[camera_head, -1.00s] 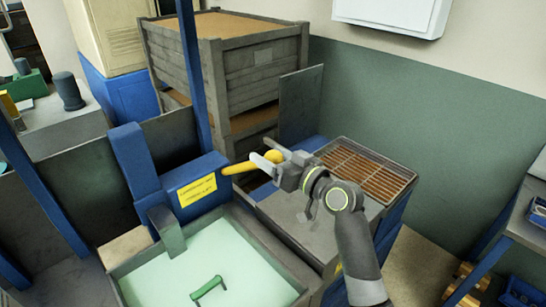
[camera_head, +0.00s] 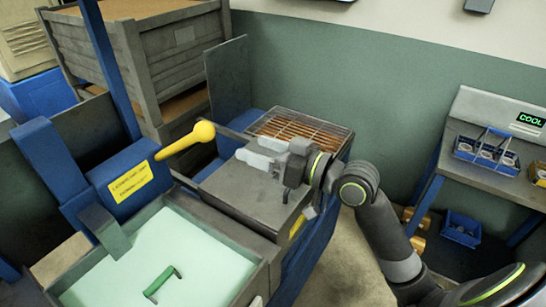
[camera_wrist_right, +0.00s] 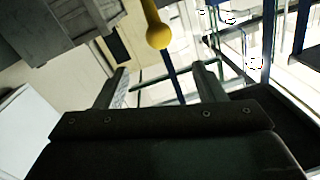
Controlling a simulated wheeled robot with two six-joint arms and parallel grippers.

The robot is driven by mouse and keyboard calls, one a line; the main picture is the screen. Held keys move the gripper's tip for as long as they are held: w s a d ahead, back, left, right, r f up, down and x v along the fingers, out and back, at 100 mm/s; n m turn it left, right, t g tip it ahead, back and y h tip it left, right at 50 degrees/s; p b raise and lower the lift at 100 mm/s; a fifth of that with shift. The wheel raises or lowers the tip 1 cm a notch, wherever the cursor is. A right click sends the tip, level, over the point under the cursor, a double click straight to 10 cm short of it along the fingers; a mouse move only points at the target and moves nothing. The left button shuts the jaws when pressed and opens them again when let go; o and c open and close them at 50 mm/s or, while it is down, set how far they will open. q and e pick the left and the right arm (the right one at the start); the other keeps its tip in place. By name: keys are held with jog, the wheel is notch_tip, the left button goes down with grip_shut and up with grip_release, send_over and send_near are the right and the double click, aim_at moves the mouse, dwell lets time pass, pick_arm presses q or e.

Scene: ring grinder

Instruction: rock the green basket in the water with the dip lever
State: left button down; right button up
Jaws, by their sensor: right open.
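The dip lever (camera_head: 190,140) is a yellow rod with a round knob, sticking out of a blue housing with a yellow label. It slants up to the right. The green basket (camera_head: 160,283) shows only as a green handle above the pale water in the tank; anything below is hidden. My right gripper (camera_head: 262,152) is open and empty, to the right of the knob and apart from it, with its fingers pointing left. In the right wrist view the knob (camera_wrist_right: 158,36) shows beyond the open fingers (camera_wrist_right: 163,85). My left gripper is not in view.
The water tank (camera_head: 240,253) stands at the lower left, beside a grey box top (camera_head: 240,190) below my right gripper. A brown grate (camera_head: 300,132) lies behind it. Wooden crates (camera_head: 170,65) stand behind the lever. A bench at right holds a blue tray (camera_head: 487,157) and a COOL display (camera_head: 530,120).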

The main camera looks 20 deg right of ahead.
aim_at(212, 135)
jog(key=shift+v, duration=1.3)
jog(key=shift+m+t+h, duration=0.5)
jog(key=shift+m+h, duration=0.2)
jog(key=x, duration=0.5)
jog(key=a+x, duration=0.1)
jog(key=x, duration=0.5)
jog(key=s+x, duration=0.1)
jog(key=x, duration=0.5)
jog(key=shift+a+f+p, duration=0.2)
jog(key=shift+f+p, duration=0.05)
jog(key=shift+p, duration=0.15)
